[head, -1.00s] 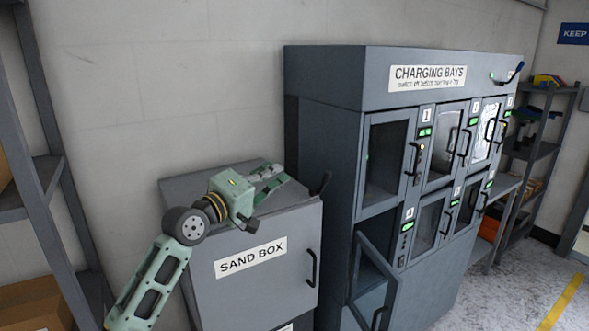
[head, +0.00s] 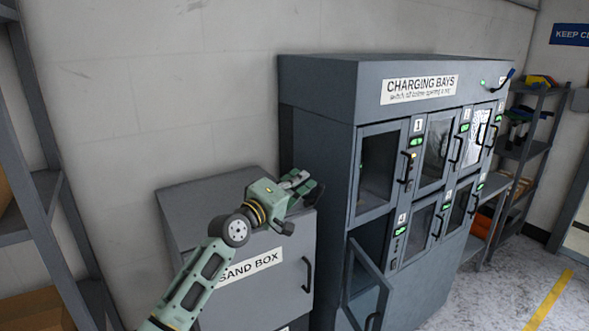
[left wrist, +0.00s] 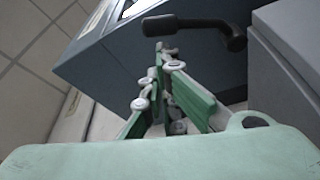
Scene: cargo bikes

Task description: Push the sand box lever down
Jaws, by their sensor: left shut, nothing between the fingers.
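The sand box (head: 285,288) is a grey cabinet with a white label, standing left of the charging bays in the head view. Its dark lever (head: 317,192) shows only in part at the top right corner, behind my left gripper (head: 300,181). In the left wrist view the lever (left wrist: 192,24) is a black bar with a rounded knob, crossing just beyond the fingertips of my left gripper (left wrist: 160,72). The fingers are shut and empty. I cannot tell whether they touch the lever. My right gripper is out of view.
The charging bays cabinet (head: 318,130) stands close on the right, with one lower door (head: 366,290) swung open. A grey shelf rack (head: 45,215) stands at the left. The wall is behind the box. Open floor (head: 500,290) lies at the right front.

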